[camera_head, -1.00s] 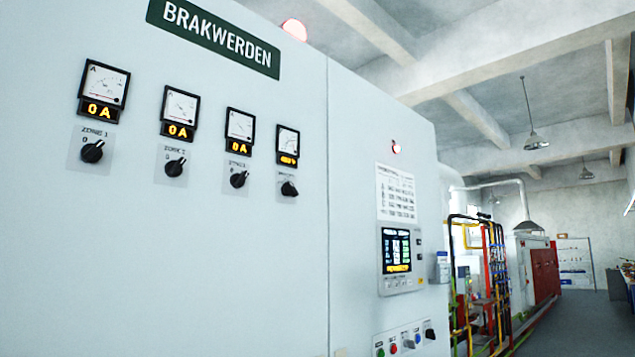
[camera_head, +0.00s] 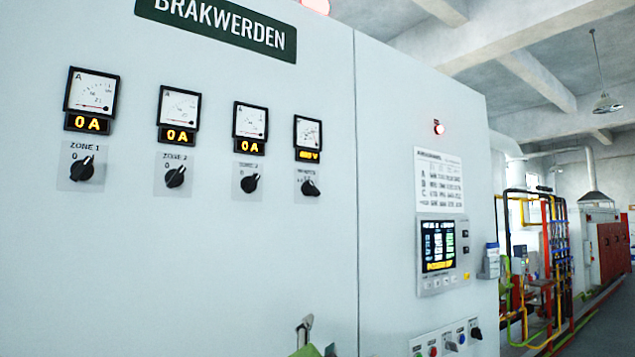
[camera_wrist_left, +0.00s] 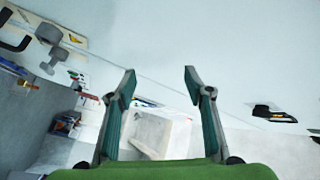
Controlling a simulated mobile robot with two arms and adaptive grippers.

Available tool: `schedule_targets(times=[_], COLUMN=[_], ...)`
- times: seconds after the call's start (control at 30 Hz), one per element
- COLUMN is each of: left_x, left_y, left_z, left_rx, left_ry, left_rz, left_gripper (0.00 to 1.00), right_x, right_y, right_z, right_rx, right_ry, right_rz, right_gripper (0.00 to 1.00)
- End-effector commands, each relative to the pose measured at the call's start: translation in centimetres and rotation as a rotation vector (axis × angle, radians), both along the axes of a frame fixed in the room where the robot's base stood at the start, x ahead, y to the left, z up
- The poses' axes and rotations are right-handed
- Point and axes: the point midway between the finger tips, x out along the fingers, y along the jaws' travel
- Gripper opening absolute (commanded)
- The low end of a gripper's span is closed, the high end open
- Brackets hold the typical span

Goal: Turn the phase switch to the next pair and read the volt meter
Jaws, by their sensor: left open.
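The phase switch (camera_head: 310,187) is a small black knob on a grey plate, the rightmost of the row on the pale cabinet. The volt meter (camera_head: 308,132) sits above it, a black-framed dial with an orange digital readout (camera_head: 308,156) ending in V; its digits are too small to read surely. My left gripper (camera_head: 316,342) shows at the bottom edge, below the switch and apart from it. In the left wrist view the gripper (camera_wrist_left: 160,82) has its two green fingers spread, with nothing between them. My right gripper is out of view.
Three ammeters, the nearest-left one (camera_head: 92,92) among them, read 0 A above zone knobs. Right of the cabinet seam are a touch screen (camera_head: 439,247) and a row of buttons (camera_head: 447,341). Pipes and a red unit (camera_head: 613,245) stand beyond. The cabinet face around the switch is clear.

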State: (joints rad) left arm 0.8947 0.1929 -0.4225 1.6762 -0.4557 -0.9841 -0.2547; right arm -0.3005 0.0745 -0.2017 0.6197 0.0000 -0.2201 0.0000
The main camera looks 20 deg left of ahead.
Motion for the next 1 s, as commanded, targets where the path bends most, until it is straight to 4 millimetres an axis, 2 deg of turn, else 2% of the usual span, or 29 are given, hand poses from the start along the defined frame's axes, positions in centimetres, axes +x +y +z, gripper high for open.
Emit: schedule_targets(times=[0.03, 0.1, 0.2, 0.3, 0.43, 0.57, 1.0], left_x=[-1.5, -3.6, -6.4, -8.4, -9.2, -8.1, -0.7], left_y=[-0.2, -0.2, -0.3, -0.4, -0.3, 0.1, 2.4], left_z=[6.5, 12.6, 18.9, 22.5, 24.3, 25.3, 29.9], left_rx=[0.026, 0.054, 0.086, 0.101, 0.11, 0.112, 0.11], left_ry=[-0.084, -0.172, -0.267, -0.327, -0.355, -0.354, -0.352], left_rz=[0.012, 0.034, 0.061, 0.079, 0.091, 0.092, 0.092], left_gripper=[0.47, 0.47, 0.47, 0.47, 0.47, 0.47, 0.47], right_x=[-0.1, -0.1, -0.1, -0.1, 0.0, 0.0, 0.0], right_y=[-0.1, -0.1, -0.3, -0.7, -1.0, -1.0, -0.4], right_z=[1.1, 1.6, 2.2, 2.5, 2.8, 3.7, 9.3], right_rx=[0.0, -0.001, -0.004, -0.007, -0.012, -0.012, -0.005], right_ry=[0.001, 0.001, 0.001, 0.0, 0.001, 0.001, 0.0], right_rz=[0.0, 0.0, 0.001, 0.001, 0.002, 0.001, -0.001], right_gripper=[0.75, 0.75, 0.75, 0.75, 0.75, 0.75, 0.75])
